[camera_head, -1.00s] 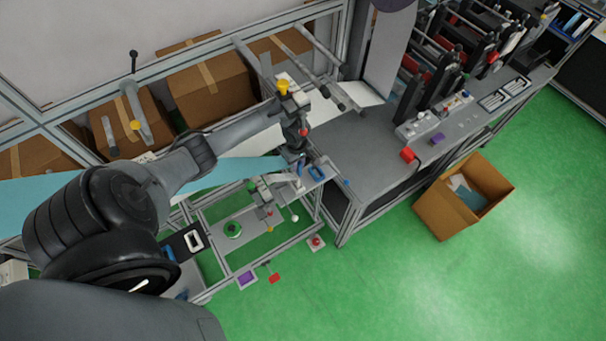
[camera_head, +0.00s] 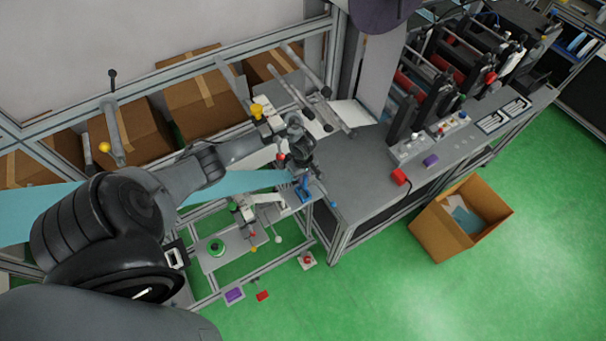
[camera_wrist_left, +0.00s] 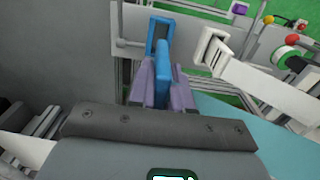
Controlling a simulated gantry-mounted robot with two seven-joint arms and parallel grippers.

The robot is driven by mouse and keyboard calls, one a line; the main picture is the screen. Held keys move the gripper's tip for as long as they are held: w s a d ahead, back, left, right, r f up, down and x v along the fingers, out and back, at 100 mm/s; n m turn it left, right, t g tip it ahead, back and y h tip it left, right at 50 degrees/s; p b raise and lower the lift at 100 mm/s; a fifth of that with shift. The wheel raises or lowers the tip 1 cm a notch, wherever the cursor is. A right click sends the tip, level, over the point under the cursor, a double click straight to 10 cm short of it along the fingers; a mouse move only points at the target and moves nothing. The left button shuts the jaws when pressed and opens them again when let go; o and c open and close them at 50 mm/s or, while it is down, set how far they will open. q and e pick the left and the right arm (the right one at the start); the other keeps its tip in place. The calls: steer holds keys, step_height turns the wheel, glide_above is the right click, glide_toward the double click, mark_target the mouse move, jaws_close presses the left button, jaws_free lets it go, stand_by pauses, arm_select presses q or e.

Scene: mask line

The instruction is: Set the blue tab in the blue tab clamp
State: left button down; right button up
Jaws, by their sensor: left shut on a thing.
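My left gripper (camera_wrist_left: 163,88) has pale purple fingers shut on the blue tab (camera_wrist_left: 164,72), which points away from the wrist. The blue tab clamp (camera_wrist_left: 158,28), a blue frame with a dark opening, is just beyond the tab's far end in the left wrist view. The tab's end overlaps the clamp's lower part there; I cannot tell whether they touch. In the head view my left gripper (camera_head: 301,170) is over the end of the small grey shelf, with blue parts (camera_head: 304,189) below it that I cannot separate. My right gripper is not in view.
A white clamp (camera_wrist_left: 213,46) with a white arm is to the right in the left wrist view. A teal sheet (camera_head: 235,182) runs behind my left arm. A cardboard box (camera_head: 440,235) stands on the floor.

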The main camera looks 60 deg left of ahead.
mark_target(303, 187)
arm_select(q)
step_height(303, 187, down, 2)
steer(key=shift+f+b, duration=0.15)
steer(key=shift+b, duration=0.6)
steer(key=f+b, duration=0.1)
steer(key=b, duration=0.2)
steer(key=shift+f, duration=0.4)
steer(key=shift+f+b, duration=0.55)
steer(key=shift+f, duration=1.4)
steer(key=shift+p, duration=0.55)
steer(key=shift+f, duration=0.35)
